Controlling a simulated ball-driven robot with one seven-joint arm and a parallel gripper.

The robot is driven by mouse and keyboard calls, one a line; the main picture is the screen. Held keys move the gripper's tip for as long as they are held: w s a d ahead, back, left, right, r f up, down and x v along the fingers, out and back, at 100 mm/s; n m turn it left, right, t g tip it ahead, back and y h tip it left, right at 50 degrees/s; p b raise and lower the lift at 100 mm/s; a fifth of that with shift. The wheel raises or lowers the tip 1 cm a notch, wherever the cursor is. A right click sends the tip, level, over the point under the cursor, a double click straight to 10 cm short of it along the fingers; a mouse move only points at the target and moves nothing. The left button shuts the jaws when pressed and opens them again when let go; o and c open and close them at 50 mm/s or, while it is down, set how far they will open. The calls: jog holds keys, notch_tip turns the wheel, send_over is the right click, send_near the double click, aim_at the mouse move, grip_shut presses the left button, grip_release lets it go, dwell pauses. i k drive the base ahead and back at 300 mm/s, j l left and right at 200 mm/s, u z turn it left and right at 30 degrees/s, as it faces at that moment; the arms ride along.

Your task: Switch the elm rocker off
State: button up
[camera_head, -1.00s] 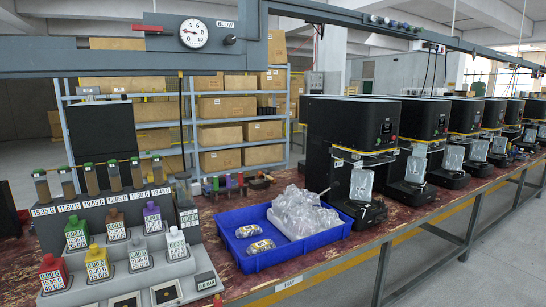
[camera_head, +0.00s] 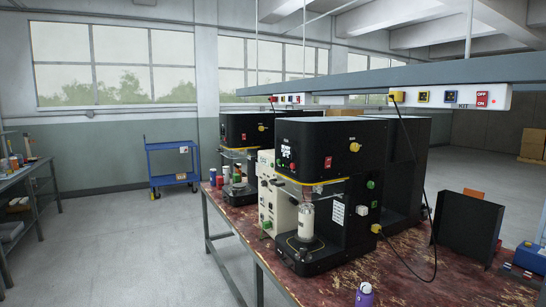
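No label reading "elm" can be made out in the head view, so I cannot tell which rocker is the elm one. A red rocker (camera_head: 482,100) marked OFF and ON sits on a white socket strip (camera_head: 455,97) under the overhead beam at the right; the strip reads something like "KIT", and a small red light glows beside the rocker. A smaller red switch (camera_head: 327,162) is on the front of the nearest black machine (camera_head: 318,143). My gripper is not in view.
A black cable (camera_head: 408,130) hangs from the beam's yellow plug to the nearest machine. A blue cart (camera_head: 172,163) stands at the back. The floor (camera_head: 125,235) at left is clear.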

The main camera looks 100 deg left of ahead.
aim_at(328, 160)
jog(key=u, duration=2.35)
